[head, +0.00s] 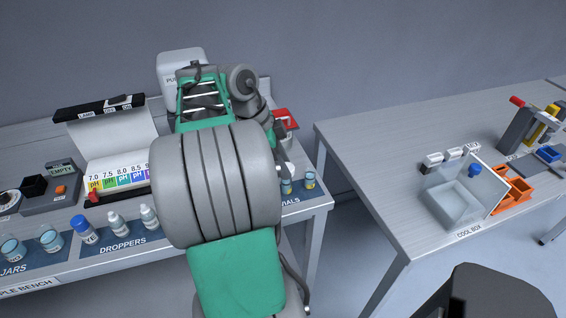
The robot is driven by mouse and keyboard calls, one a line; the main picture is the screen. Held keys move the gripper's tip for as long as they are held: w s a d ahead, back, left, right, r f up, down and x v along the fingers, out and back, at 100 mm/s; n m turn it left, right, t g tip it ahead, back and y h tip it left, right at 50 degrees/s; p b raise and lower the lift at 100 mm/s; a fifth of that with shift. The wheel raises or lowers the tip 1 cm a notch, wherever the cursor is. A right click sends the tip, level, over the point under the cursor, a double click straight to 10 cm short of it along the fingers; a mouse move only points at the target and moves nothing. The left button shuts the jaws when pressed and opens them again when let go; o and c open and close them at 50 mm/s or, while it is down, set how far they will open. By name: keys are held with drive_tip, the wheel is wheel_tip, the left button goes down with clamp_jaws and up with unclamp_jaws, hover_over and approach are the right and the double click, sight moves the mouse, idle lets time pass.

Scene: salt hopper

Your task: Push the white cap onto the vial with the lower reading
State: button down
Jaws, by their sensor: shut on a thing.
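My arm fills the middle of the head view and hides much of the bench. The end of my gripper (281,150) shows just past the arm, above the vials mat (318,194). It is shut on a small white thing that looks like the white cap (288,169), mostly hidden. Two small vials stand on the mat, a left vial (286,187) close below the cap and a right vial (310,180). Both look bluish with some yellow. I cannot tell whether the cap touches the left vial. No reading on either vial is legible.
A pH colour chart (118,176), dropper bottles (117,222) and jars (50,240) stand on the left bench. A red object (285,119) is behind the vials. The right table holds a clear cool box (453,203) and an orange rack (512,192); its left part is clear.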

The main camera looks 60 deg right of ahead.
drive_tip(key=shift+f+b, duration=1.55)
drive_tip(key=shift+f, duration=0.05)
idle(0.3)
drive_tip(key=c, duration=0.9)
unclamp_jaws()
drive_tip(key=shift+o, duration=0.2)
drive_tip(key=p+v, duration=0.3)
drive_tip(key=v, duration=0.5)
drive_tip(key=shift+p, duration=0.35)
